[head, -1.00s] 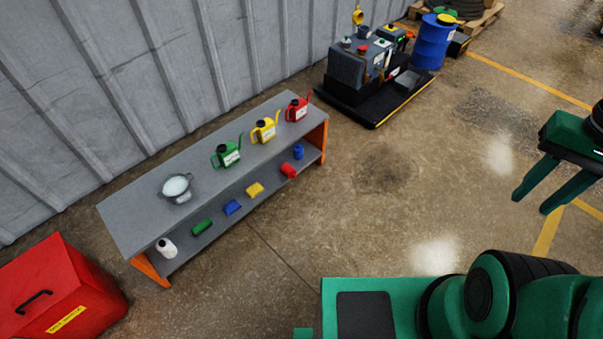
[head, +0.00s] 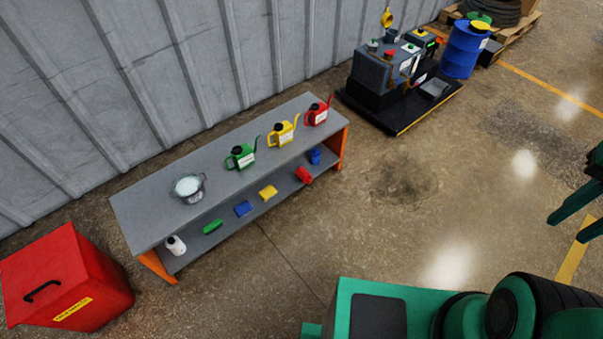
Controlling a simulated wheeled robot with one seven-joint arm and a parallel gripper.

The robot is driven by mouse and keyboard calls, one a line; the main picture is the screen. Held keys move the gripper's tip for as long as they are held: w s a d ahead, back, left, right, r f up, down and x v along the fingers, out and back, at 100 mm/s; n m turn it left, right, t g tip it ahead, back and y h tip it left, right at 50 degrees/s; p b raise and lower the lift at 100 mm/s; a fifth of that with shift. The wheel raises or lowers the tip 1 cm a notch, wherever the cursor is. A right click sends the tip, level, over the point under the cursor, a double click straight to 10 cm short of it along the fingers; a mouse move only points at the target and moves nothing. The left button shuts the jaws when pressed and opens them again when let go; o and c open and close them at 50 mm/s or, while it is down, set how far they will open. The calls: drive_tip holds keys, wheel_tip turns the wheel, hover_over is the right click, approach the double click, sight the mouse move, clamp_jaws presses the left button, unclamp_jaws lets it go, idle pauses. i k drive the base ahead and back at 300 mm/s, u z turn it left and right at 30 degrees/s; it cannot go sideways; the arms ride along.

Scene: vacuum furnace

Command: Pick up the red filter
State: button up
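A small red cylindrical object (head: 303,175), which looks like the red filter, lies on the lower shelf of the grey bench, near its right end. A blue cylinder (head: 314,156) stands just behind it to the right. My gripper (head: 577,218) is at the right edge of the head view, partly cut off. Its two dark green fingers are apart with nothing visible between them. It is over the open floor, well to the right of the bench and far from the red object.
The grey bench (head: 150,207) has orange legs. Its top carries a metal pot (head: 188,187) and green (head: 240,157), yellow (head: 282,134) and red (head: 317,114) cans. A red box (head: 75,280) stands at left, a black-based machine (head: 385,85) behind. Floor before the bench is clear.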

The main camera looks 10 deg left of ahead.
sight(304, 176)
drive_tip(key=i, duration=0.85)
drive_tip(key=z, duration=0.05)
